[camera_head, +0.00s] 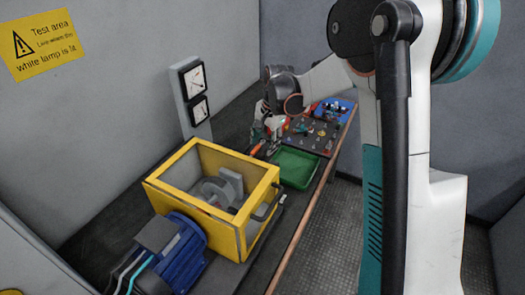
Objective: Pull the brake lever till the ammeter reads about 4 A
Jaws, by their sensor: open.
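Two square white dials stand on a grey post behind the bench, an upper dial (194,80) and a lower dial (200,111). Their scales are too small to read, so I cannot tell which is the ammeter. A small orange part (257,149), possibly the brake lever's handle, shows just beyond the yellow guard frame (250,214). My gripper (270,138) is open, pointing down close to this orange part. I cannot tell whether they touch. Grey machinery (222,189) sits inside the guard; any lever shaft is not clear.
A blue motor (178,252) stands at the guard's near end. A green tray (295,167) lies beyond the guard, with a dark panel of several small parts (311,132) and a blue bin (338,108) behind it. A yellow warning sign (42,43) hangs on the wall.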

